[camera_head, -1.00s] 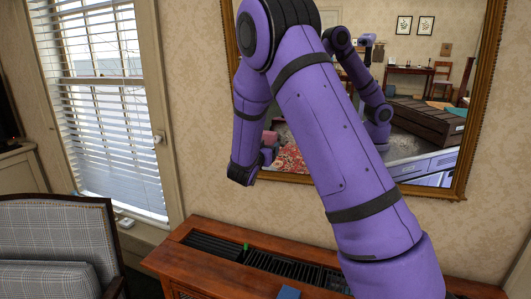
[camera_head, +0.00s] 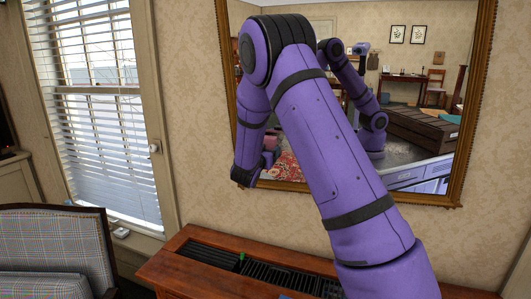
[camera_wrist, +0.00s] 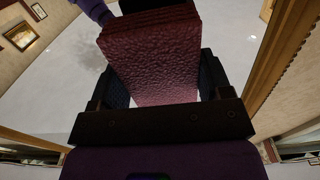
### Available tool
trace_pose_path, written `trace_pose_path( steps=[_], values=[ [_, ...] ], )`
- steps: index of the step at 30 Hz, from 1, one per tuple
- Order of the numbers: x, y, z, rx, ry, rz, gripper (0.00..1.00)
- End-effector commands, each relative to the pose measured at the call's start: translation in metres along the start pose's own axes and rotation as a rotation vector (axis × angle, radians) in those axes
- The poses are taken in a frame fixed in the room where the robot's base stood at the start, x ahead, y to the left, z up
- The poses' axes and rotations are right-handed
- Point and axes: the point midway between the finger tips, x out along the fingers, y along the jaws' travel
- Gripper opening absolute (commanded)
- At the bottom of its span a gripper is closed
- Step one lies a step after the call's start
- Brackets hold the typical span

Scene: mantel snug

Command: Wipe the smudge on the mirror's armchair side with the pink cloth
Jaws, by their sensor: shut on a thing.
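The mirror (camera_head: 475,100) hangs on the wall in a gold-brown frame, with my arm across its left and middle part in the head view. In the wrist view my gripper (camera_wrist: 155,80) is shut on a thick, folded pink cloth (camera_wrist: 150,60), close to the glass, with the mirror's frame (camera_wrist: 285,60) at the right. I cannot tell whether the cloth touches the glass. A faint grey patch (camera_wrist: 88,55), perhaps the smudge, shows left of the cloth. In the head view my gripper is hidden behind my wrist.
A checked armchair (camera_head: 55,240) stands at the lower left, by a window with blinds (camera_head: 95,110). A wooden cabinet (camera_head: 170,268) with dark grilles on top stands below the mirror, with a small green thing (camera_head: 242,257) on it.

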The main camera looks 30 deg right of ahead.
Motion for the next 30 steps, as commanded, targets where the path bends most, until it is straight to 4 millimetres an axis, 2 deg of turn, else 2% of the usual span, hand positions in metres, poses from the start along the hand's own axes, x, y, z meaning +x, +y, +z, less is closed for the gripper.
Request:
trace_pose_path(
  steps=[30],
  values=[
    [0.013,0.000,0.000,0.001,0.000,0.000,0.53]
  ],
)
